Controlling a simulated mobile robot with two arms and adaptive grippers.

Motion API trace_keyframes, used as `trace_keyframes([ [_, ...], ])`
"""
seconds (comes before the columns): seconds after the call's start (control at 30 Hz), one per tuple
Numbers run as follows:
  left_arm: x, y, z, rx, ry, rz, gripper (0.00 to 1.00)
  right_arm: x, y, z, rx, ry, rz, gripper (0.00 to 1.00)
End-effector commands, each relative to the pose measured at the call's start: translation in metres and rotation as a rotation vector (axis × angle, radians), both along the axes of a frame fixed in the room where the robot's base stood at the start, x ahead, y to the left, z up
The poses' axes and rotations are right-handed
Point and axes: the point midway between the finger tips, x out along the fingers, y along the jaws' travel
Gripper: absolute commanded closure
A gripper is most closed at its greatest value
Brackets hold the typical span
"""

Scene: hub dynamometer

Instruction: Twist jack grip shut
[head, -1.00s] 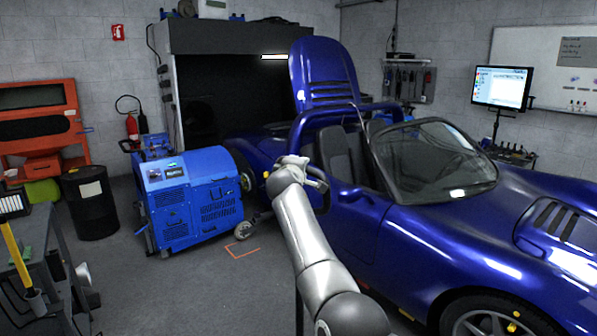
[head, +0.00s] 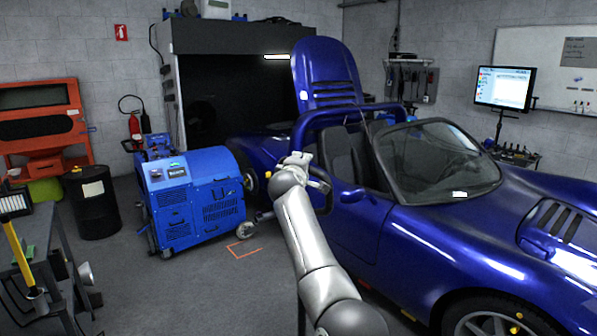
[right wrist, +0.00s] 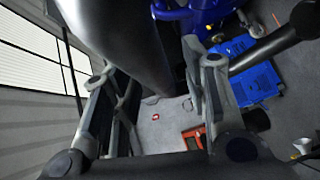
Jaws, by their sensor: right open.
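I cannot pick out a jack grip in either view. My right arm reaches up the middle of the head view, and my right gripper (head: 322,184) is partly hidden behind its own wrist, in front of the blue car's (head: 345,235) door side. In the right wrist view my right gripper (right wrist: 150,108) has its two fingers wide apart, with nothing visible held between them. My left gripper is in neither view.
The blue dynamometer unit (head: 195,198) stands left of the arm, also visible in the right wrist view (right wrist: 250,72). A black drum (head: 95,205), an orange cabinet (head: 45,125) and a dark workbench (head: 62,260) are at left. The floor between is mostly clear.

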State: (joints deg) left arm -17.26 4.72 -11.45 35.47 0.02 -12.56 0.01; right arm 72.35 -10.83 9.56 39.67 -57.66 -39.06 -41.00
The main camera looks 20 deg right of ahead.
Motion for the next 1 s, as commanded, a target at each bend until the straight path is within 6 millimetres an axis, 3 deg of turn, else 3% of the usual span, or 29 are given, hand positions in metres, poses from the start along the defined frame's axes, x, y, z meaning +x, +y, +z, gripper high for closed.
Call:
trace_keyframes([
  [0.6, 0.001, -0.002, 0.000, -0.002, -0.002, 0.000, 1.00, -0.052, 0.023, 0.007, 0.003, 0.001, 0.001, 0.58],
  [1.0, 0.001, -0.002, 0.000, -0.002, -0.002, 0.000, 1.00, -0.063, 0.028, 0.009, 0.002, 0.001, 0.001, 0.58],
])
